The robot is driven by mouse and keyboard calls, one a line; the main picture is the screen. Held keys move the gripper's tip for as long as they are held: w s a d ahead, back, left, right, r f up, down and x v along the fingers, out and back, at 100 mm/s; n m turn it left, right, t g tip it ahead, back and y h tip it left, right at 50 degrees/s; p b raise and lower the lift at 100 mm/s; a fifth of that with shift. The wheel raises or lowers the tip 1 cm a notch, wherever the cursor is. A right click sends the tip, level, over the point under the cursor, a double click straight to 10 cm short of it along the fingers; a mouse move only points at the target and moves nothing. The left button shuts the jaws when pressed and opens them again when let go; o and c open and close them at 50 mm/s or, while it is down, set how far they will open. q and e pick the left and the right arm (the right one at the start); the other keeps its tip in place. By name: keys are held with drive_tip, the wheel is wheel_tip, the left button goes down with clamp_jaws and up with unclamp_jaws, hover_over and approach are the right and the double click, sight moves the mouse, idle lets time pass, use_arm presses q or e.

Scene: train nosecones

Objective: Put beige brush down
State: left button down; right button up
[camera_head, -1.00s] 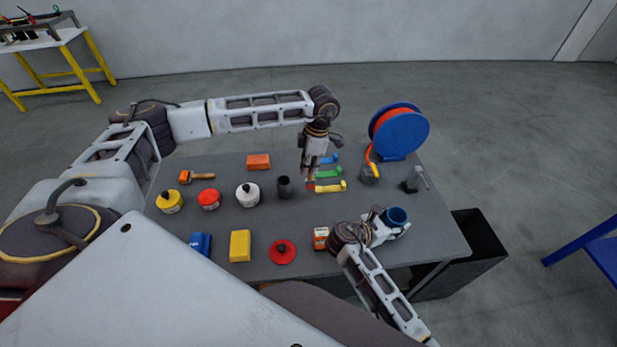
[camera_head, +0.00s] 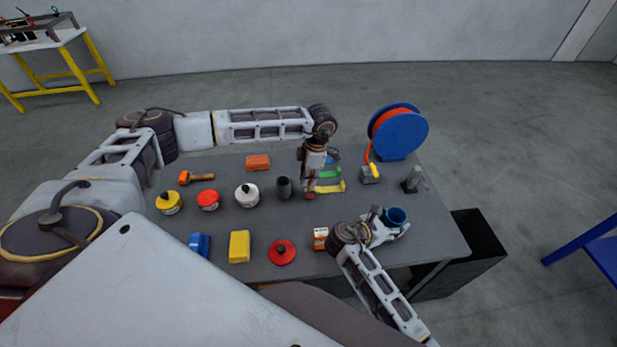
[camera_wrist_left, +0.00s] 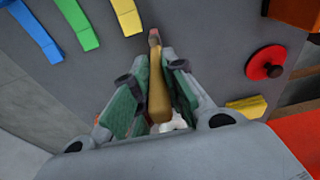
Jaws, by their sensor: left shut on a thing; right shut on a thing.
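My left gripper (camera_head: 311,180) is shut on the beige brush, pointing down above the middle of the table. The left wrist view shows the brush's tan handle (camera_wrist_left: 158,90) between the two green-padded fingers (camera_wrist_left: 156,82), with a reddish tip beyond them. In the head view the gripper mostly hides the brush; I cannot tell whether its lower end touches the table. My right gripper (camera_head: 378,226) is shut on a blue cup (camera_head: 396,215) near the table's right front.
Blue (camera_wrist_left: 38,31), green (camera_wrist_left: 77,23) and yellow (camera_wrist_left: 126,14) strip-like tools lie beside the brush. A dark cup (camera_head: 284,188) stands left of the left gripper. A red lid (camera_head: 282,252) and yellow block (camera_head: 239,246) lie toward the front. A blue hose reel (camera_head: 402,133) stands at the back right.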

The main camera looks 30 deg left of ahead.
use_arm(q)
drive_tip(key=shift+f, duration=0.1)
drive_tip(key=c, duration=1.5)
unclamp_jaws()
drive_tip(key=shift+o, duration=0.2)
wheel_tip(320, 180, up, 12)
drive_tip(key=w+d, duration=0.1)
drive_tip(key=shift+d, duration=0.25)
drive_tip(key=shift+o, duration=0.5)
